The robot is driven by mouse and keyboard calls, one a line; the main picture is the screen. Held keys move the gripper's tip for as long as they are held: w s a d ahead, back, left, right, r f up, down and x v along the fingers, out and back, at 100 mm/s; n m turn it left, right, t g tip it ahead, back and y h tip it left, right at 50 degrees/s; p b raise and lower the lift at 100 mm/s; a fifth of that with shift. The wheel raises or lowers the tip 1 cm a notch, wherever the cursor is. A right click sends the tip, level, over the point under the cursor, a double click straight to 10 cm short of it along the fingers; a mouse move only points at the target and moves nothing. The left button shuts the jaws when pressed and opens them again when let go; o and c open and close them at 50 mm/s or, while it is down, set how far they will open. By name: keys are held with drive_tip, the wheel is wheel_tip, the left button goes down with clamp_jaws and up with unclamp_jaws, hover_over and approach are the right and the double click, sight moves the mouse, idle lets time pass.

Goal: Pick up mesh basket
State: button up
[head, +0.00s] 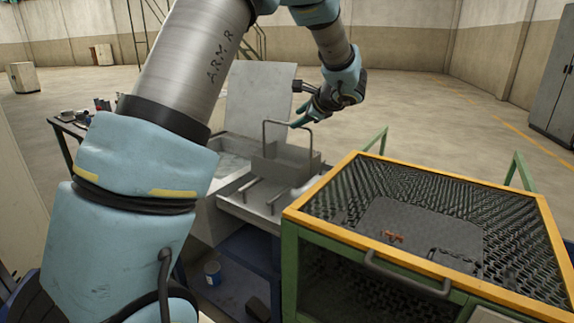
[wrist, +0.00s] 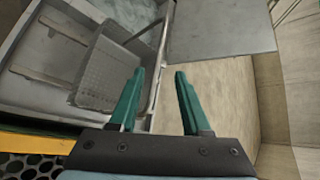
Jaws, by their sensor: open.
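The mesh basket (head: 285,168) is a grey perforated box with a tall bent handle (head: 284,122). It sits over the open grey tank (head: 247,205) in the head view, and its perforated wall (wrist: 108,72) shows left of the fingers in the wrist view. My gripper (head: 299,123) is above the basket, close to the top of the handle. In the wrist view its two green fingers (wrist: 159,73) are spread with nothing held between them. I cannot tell whether a finger touches the handle.
A green-framed cage with a yellow rim (head: 430,179) and a front handle stands at the right. The tank's raised lid (head: 262,98) is behind the basket. A small dark table (head: 66,124) with tools stands at the left. Open floor lies beyond.

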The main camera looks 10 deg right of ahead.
sight(286, 124)
drive_tip(key=p+x, duration=0.1)
drive_tip(key=x, duration=0.1)
drive_tip(key=p+x, duration=0.1)
drive_tip(key=x, duration=0.1)
drive_tip(key=p+x, duration=0.1)
drive_tip(key=x, duration=0.2)
drive_tip(key=shift+a+r, duration=0.1)
drive_tip(key=shift+a, duration=0.25)
drive_tip(key=shift+w+f, duration=0.3)
clamp_jaws()
drive_tip(key=shift+s, duration=0.1)
idle(0.7)
